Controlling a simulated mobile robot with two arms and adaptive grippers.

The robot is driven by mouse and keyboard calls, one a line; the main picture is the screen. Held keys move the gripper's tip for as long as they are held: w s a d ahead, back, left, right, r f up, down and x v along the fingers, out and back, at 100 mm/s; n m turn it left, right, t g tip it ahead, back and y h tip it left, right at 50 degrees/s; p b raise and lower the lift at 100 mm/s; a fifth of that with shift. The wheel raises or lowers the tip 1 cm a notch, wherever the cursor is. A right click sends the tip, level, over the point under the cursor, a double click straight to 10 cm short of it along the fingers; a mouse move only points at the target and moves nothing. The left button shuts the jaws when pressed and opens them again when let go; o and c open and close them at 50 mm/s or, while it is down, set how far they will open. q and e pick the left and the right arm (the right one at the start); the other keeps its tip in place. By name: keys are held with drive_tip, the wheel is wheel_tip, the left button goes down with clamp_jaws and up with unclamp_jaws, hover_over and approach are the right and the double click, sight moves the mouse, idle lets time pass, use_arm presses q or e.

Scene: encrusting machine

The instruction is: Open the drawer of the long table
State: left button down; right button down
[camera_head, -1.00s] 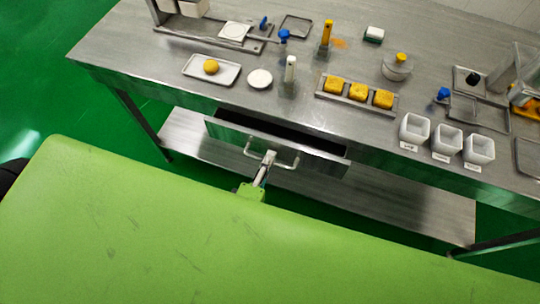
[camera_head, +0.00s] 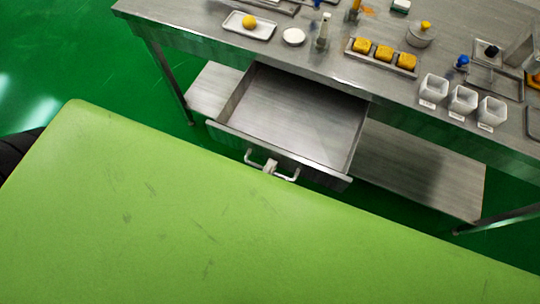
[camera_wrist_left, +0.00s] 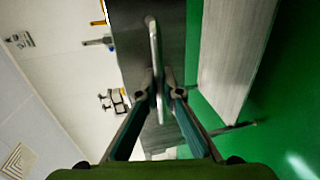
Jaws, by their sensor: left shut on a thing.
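The drawer (camera_head: 293,108) of the long metal table (camera_head: 300,50) is pulled far out, and its bare, empty floor shows in the head view. Its bar handle (camera_head: 286,178) is on the front panel. My left gripper (camera_head: 270,167) is at the middle of this handle, with most of it hidden behind the green surface in front. In the left wrist view the two fingers of my left gripper (camera_wrist_left: 160,92) are closed around the handle bar (camera_wrist_left: 154,45). My right gripper is not in view.
On the table top stand white containers (camera_head: 463,101), a tray of yellow blocks (camera_head: 381,54) and a tray with a yellow ball (camera_head: 249,24). A lower shelf (camera_head: 425,165) runs under the table. Green floor (camera_head: 75,50) lies open at the left.

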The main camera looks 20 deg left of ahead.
use_arm(q)
drive_tip(key=c, duration=2.5)
unclamp_jaws()
drive_tip(key=s, duration=0.4)
drive_tip(key=s+r, duration=0.1)
drive_tip(key=s, duration=0.3)
drive_tip(key=s+r, duration=0.1)
drive_tip(key=s, duration=0.2)
drive_tip(key=shift+s+a+r, duration=0.15)
drive_tip(key=shift+s+a, duration=0.05)
drive_tip(key=shift+s, duration=0.2)
wheel_tip(320, 180, down, 27)
drive_tip(key=s+m+g+h, duration=0.1)
drive_tip(key=m+g+h, duration=0.2)
drive_tip(key=m+g, duration=0.7)
drive_tip(key=s+a+f+m+g+y, duration=0.1)
drive_tip(key=s+a+f+m, duration=0.2)
drive_tip(key=f, duration=0.2)
drive_tip(key=s+a+f+m+g+y, duration=0.1)
drive_tip(key=s+a+f+m+g, duration=0.1)
drive_tip(key=f, duration=0.4)
drive_tip(key=s+a+f+m+g+y, duration=0.1)
drive_tip(key=s+a+f+m, duration=0.4)
drive_tip(key=s+a, duration=0.1)
drive_tip(key=shift+s+a+f+g+y, duration=0.1)
drive_tip(key=shift+f+g+y, duration=0.05)
drive_tip(key=shift+g+y, duration=0.2)
